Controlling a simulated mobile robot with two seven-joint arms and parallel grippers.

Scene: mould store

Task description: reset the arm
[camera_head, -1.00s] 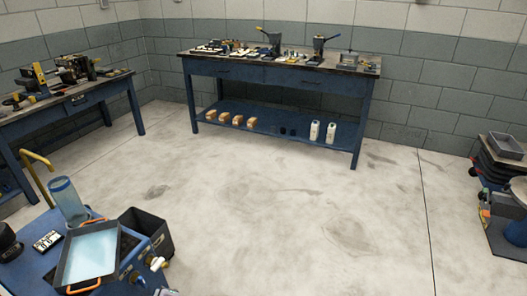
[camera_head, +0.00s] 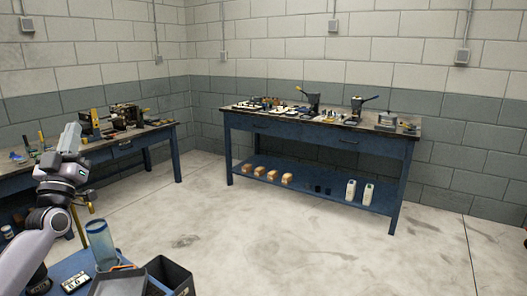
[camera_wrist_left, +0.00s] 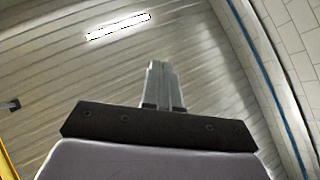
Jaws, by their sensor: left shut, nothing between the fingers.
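My left gripper (camera_head: 70,138) is raised at the left of the head view, pointing up, with the left workbench behind it. In the left wrist view its two fingers (camera_wrist_left: 160,85) are together and empty, with the ceiling and a lit lamp beyond. My left arm comes up from the lower left corner. My right gripper is in neither view.
A blue cart (camera_head: 60,268) at the lower left carries a clear blue cylinder (camera_head: 101,243) and a dark bin (camera_head: 170,275). A blue workbench (camera_head: 310,135) with tools stands at the back wall. Another workbench (camera_head: 155,135) stands left. The middle floor is clear.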

